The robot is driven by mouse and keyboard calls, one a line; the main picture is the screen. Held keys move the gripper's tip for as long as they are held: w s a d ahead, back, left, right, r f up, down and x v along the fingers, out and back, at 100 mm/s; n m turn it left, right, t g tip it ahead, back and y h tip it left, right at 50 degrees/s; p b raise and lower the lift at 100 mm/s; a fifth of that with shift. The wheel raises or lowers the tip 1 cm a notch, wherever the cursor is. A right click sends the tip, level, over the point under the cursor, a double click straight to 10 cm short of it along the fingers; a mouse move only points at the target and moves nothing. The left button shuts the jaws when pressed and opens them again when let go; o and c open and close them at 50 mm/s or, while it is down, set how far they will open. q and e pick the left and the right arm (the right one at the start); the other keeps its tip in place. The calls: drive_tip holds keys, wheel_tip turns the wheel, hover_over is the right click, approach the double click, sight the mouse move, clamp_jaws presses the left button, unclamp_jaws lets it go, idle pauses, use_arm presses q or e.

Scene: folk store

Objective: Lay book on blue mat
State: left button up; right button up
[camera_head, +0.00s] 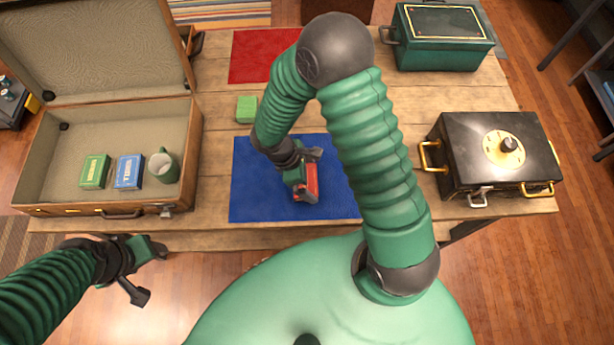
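The blue mat (250,195) lies flat on the wooden table near its front edge. A small red book-like object (312,180) is at the mat's right-hand part, partly hidden by my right gripper (304,172). My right gripper points down over the mat, with its fingers close around the red object and seemingly shut on it. Whether the object touches the mat is hard to tell. My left gripper (146,270) is open and empty in front of the table, below the suitcase.
A red mat (250,55) and green block (246,109) lie behind. A green case (440,50) and black case (500,150) stand right.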

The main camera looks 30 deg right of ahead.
drive_tip(key=shift+d, duration=0.25)
drive_tip(key=a+r+m+t+y, duration=0.2)
drive_tip(key=r+m, duration=0.4)
drive_tip(key=r, duration=0.1)
drive_tip(key=s+a+r+m+t+y+p, duration=0.1)
drive_tip(key=r+m+t, duration=0.1)
drive_tip(key=r+m, duration=0.4)
drive_tip(key=shift+a+r+t+y, duration=0.4)
drive_tip(key=shift+r, duration=0.4)
drive_tip(key=shift+s, duration=0.2)
